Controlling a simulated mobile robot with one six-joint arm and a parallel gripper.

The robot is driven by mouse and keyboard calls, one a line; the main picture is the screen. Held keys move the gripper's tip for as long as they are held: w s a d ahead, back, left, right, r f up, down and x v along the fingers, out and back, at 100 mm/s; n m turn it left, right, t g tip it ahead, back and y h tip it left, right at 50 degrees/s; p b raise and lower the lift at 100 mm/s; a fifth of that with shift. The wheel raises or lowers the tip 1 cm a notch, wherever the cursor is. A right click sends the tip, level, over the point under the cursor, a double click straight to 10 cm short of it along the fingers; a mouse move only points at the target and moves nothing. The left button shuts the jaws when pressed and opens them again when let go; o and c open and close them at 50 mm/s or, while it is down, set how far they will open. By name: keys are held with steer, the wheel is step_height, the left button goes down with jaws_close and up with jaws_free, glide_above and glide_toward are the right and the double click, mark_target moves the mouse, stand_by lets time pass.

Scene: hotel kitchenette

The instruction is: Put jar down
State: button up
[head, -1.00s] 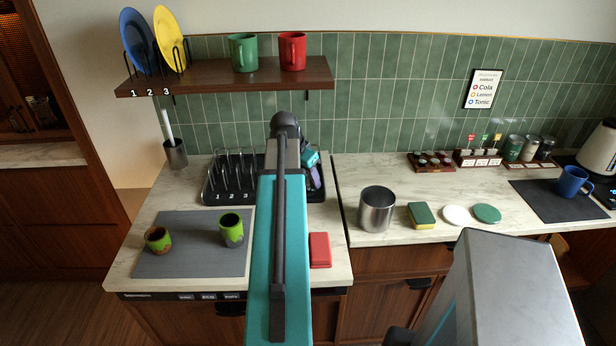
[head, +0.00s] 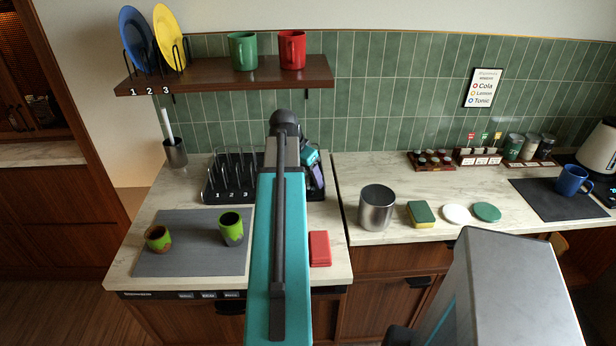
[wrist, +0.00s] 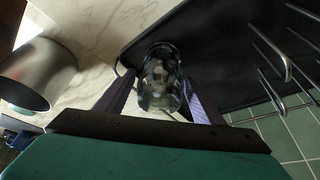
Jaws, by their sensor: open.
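A clear glass jar (wrist: 161,78) shows in the wrist view between the two purple fingers of my gripper (wrist: 160,88). The jar is at the end of the black rack tray (wrist: 215,70), and its far end overlaps the tray's edge in that view. The fingers are spread on both sides of the jar; whether either touches it is unclear. In the head view my gripper (head: 315,172) is partly hidden behind my arm, over the right end of the black rack (head: 213,198). The jar cannot be made out there.
A steel canister (head: 377,208) stands right of the rack, with a sponge (head: 421,214) beside it. A red box (head: 319,248) lies in front. A shelf (head: 215,79) with mugs hangs above.

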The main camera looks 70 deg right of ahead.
steer(key=b+v, duration=0.2)
steer(key=v, duration=0.9)
steer(key=shift+a+r, duration=0.2)
steer(key=shift+r, duration=0.1)
stand_by(0.8)
